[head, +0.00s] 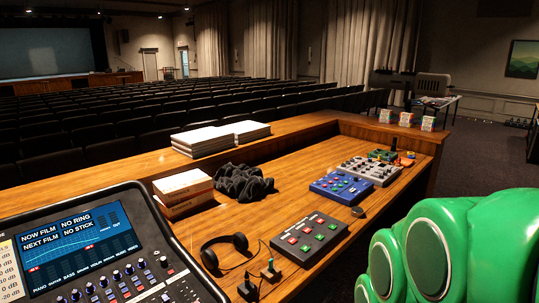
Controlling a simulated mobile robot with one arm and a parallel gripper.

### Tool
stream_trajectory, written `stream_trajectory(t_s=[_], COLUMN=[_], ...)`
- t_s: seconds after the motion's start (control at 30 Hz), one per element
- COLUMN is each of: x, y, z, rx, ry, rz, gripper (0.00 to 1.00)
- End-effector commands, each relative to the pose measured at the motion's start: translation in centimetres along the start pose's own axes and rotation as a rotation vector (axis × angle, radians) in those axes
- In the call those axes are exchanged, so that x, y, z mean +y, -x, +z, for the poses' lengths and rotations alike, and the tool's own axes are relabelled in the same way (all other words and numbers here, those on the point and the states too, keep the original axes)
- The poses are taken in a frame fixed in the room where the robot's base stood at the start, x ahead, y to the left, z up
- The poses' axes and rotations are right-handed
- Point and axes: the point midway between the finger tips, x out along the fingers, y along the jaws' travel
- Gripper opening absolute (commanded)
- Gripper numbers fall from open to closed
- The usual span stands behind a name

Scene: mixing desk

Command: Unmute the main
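The mixing desk (95,255) stands at the lower left, cut off by the frame's left and bottom edges. Its lit blue screen (75,235) reads "NOW FILM", "NO RING", "NEXT FILM", "NO STICK" and carries small red markers. Below the screen are a row of small channel labels, including piano and bass, and several knobs (102,282). The labels at the right end are too small to read surely, and I cannot make out a main mute control or its state. My green arm (440,250) fills the lower right; my gripper is not in view.
Bare wood shows in the middle. Rows of seats stand beyond.

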Motion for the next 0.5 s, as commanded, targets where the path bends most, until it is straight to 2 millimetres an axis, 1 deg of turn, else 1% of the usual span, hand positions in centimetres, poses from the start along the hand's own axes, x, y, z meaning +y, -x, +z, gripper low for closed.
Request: stream_trajectory(t_s=[0.03, 0.07, 0.5], x=[0.00, 0.00, 0.00], y=[0.00, 0.00, 0.00], z=[0.00, 0.00, 0.01], rx=[0.000, 0.000, 0.000], ry=[0.000, 0.000, 0.000], rz=[0.000, 0.000, 0.000], gripper=[0.04, 0.00, 0.00])
